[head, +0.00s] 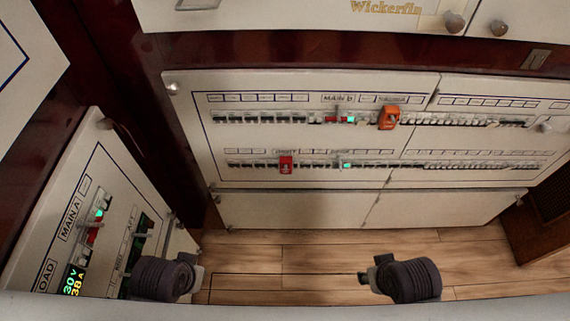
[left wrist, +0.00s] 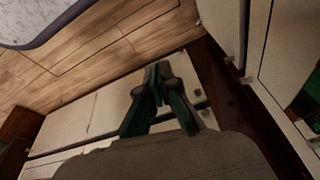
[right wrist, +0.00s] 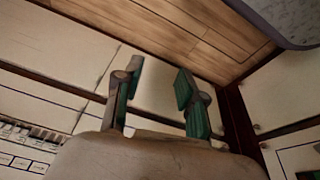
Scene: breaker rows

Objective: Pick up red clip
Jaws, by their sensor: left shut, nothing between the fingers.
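A red clip (head: 286,165) sits on the lower breaker row of the wide cream panel (head: 300,180), left of the panel's middle. It is apart from both grippers. My left gripper (left wrist: 158,78) has its fingers together with nothing between them. In the head view its arm is at the lower left, in front of and below the panel. My right gripper (right wrist: 156,88) has its fingers spread apart and empty. In the head view it is at the lower right of the middle, over the floor. Neither wrist view shows the red clip.
An orange clip (head: 389,117) sits on the upper breaker row, to the right. A slanted side panel (head: 60,190) with lit readouts stands at the left. Dark red wood trim (head: 120,100) divides the panels. Clear wooden floor (head: 320,255) lies below.

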